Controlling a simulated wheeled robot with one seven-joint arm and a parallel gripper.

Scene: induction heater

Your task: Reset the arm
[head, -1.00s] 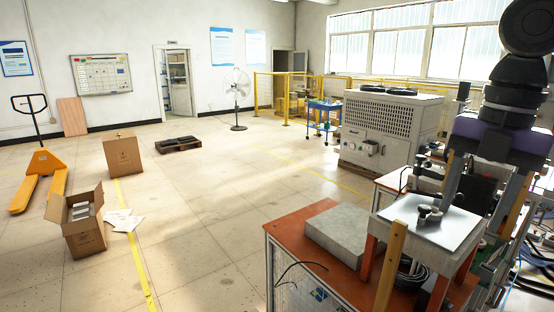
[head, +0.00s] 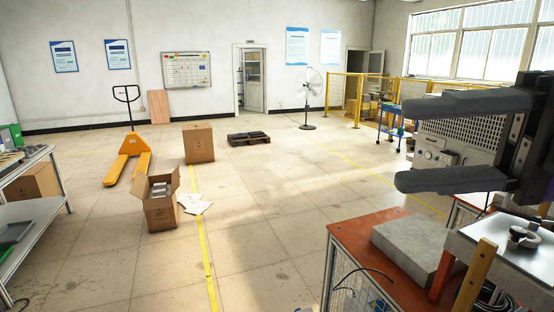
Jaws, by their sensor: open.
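My gripper (head: 432,142) is large at the right of the head view, close to the camera. Its two dark fingers point left, one above the other, with a wide empty gap between them. Nothing is held. It hangs in the air in front of the off-white machine (head: 436,152) and hides part of it. The rest of my arm runs out of the right edge of the view.
An orange-topped bench (head: 352,238) at lower right bears a grey block (head: 408,246). A raised metal plate (head: 490,232) with small fittings stands beside it. An open carton (head: 160,214), a pallet jack (head: 128,160) and a shelf (head: 40,225) are at left.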

